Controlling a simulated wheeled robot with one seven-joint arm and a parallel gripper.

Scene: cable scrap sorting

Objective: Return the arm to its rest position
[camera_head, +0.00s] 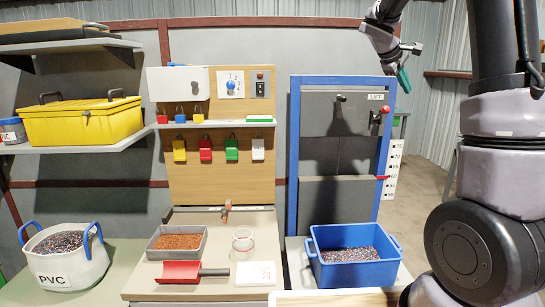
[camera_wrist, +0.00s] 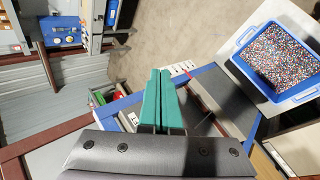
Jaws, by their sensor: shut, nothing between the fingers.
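My gripper (camera_head: 404,80) hangs at the upper right of the head view, beside the top of the blue-framed lift (camera_head: 295,150). In the wrist view, the two green fingers of my gripper (camera_wrist: 157,75) lie close together with nothing between them. It is up in the air, clear of the bench. My dark and grey arm fills the right side of the head view.
A blue crate (camera_head: 390,272) of granules stands below the lift. The bench holds a grey tray (camera_head: 152,253), a red scoop (camera_head: 180,272) and a clear dish (camera_head: 243,243). A PVC bag (camera_head: 68,275) and a yellow toolbox (camera_head: 85,124) are at left.

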